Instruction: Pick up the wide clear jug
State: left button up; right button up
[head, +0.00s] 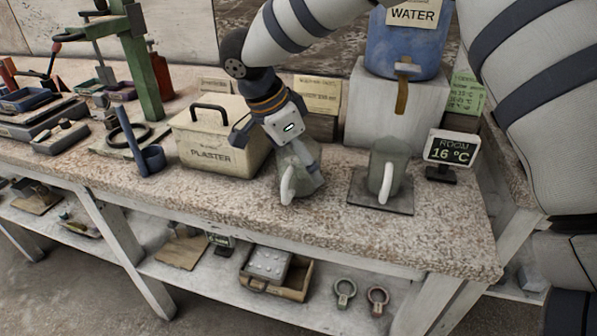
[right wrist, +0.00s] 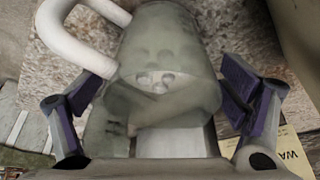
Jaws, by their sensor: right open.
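A greyish see-through jug (head: 304,182) with a white handle stands on the speckled bench top, right below my right gripper (head: 280,150). It looks broad at the base; I take it as the wide clear jug. In the right wrist view the jug (right wrist: 170,45) lies between the two spread fingers of my right gripper (right wrist: 162,92), its handle at upper left. The fingers are open with gaps on both sides. The gripper hides the jug's upper part in the head view. A second, narrower-looking clear jug (head: 388,160) stands to the right on a dark plate. My left gripper is out of view.
A plaster box (head: 215,158) stands close on the left. A blue water container (head: 405,45) sits on a white block (head: 372,110) behind. A room temperature display (head: 452,150) is at right. The bench's front edge (head: 330,240) is close to the jug. A low shelf holds several things.

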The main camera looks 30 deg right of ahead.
jog(key=shift+d+f, duration=0.25)
jog(key=shift+f, duration=0.3)
jog(key=c, duration=1.6)
jog(key=shift+r, duration=0.1)
jog(key=shift+c, duration=0.2)
